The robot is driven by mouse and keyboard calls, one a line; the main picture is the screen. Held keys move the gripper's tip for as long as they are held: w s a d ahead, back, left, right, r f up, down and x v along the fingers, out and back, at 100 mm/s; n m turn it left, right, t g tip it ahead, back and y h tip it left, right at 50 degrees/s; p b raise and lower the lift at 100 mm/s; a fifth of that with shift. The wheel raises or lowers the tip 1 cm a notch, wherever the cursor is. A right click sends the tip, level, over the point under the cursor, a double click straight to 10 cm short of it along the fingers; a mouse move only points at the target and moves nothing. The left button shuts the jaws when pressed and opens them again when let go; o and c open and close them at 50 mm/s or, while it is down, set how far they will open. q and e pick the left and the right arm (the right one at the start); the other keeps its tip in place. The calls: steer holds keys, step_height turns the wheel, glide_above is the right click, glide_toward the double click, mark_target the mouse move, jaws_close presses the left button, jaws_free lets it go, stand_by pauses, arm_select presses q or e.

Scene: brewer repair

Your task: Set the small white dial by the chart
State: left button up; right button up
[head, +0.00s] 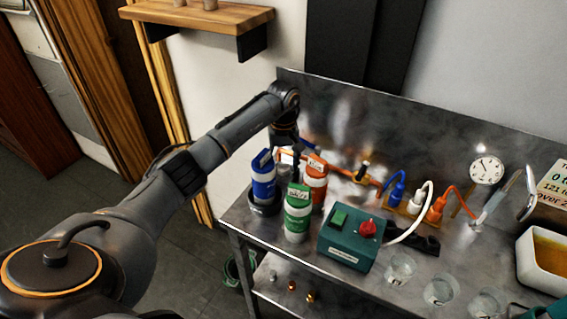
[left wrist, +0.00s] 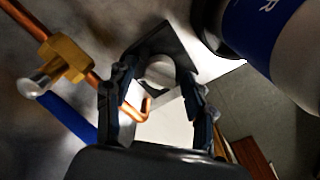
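The small white dial (left wrist: 160,71) shows in the left wrist view as a round pale knob on a dark square plate (left wrist: 178,44). My left gripper (left wrist: 158,88) is open, with its fingers apart on either side of the dial. I cannot tell how far the fingertips are from it in depth. In the head view my left gripper (head: 285,138) points down behind the bottles at the bench's left end, and the dial is hidden there. The chart (head: 553,187) is a card at the right edge, its lettering partly cut off.
Blue (head: 263,182), green (head: 297,214) and orange (head: 315,181) bottles stand close to the left gripper. A copper pipe with a brass fitting (left wrist: 68,60) runs beside it. A green switch box (head: 347,240), glasses (head: 400,268) and a round gauge (head: 486,170) are farther right.

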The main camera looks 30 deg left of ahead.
arm_select(q)
steer(key=c, duration=0.7)
steer(key=shift+c, duration=1)
arm_select(e)
steer(key=shift+s+a, duration=0.1)
steer(key=shift+a, duration=0.45)
